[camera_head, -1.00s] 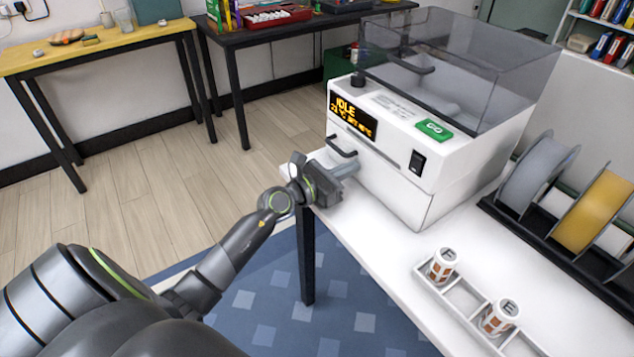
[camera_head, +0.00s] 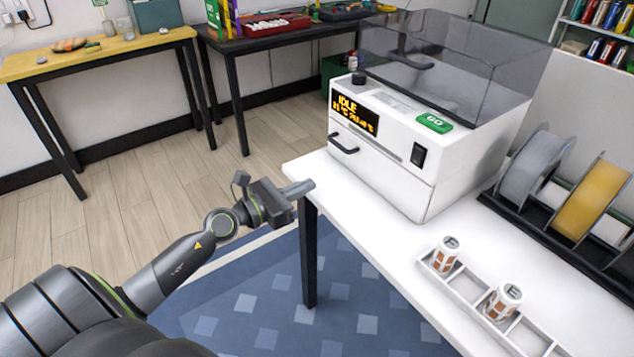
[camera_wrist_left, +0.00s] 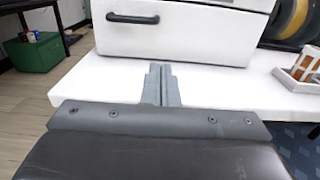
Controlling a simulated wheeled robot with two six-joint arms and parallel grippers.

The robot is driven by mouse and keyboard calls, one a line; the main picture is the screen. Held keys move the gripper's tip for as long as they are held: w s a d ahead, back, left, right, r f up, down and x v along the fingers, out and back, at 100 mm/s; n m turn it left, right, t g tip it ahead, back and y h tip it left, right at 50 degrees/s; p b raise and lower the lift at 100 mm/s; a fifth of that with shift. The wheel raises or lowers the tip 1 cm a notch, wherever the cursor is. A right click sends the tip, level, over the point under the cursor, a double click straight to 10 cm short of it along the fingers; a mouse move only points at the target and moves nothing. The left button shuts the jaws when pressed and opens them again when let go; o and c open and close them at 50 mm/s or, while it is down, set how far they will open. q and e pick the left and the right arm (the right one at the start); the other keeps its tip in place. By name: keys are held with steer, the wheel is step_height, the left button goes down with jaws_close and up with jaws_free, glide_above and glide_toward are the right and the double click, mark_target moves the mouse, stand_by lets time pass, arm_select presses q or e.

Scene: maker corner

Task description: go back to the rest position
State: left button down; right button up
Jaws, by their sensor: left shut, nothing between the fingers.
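My left gripper (camera_head: 298,188) comes in from the left in the head view. Its fingers are shut with nothing between them, at the left corner of the white table (camera_head: 400,262). In the left wrist view the closed fingers (camera_wrist_left: 161,85) point toward the white machine (camera_wrist_left: 180,32) and its drawer handle, apart from both. In the head view the machine (camera_head: 390,165) stands on the table with its drawer shut, its display reading IDLE and a green GO button (camera_head: 434,123) on top. My right gripper is not in view.
A white tray (camera_head: 467,290) with two printed canisters sits on the table's front part. A rack with a grey spool (camera_head: 535,165) and a yellow spool (camera_head: 594,200) stands at the right. A yellow-topped table (camera_head: 100,52) and a dark table are behind. The floor at the left is clear.

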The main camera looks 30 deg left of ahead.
arm_select(q)
steer(key=shift+s+a, duration=0.15)
steer(key=shift+s, duration=0.1)
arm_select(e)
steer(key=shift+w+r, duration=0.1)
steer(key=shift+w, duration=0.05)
arm_select(q)
steer(key=shift+f, duration=0.15)
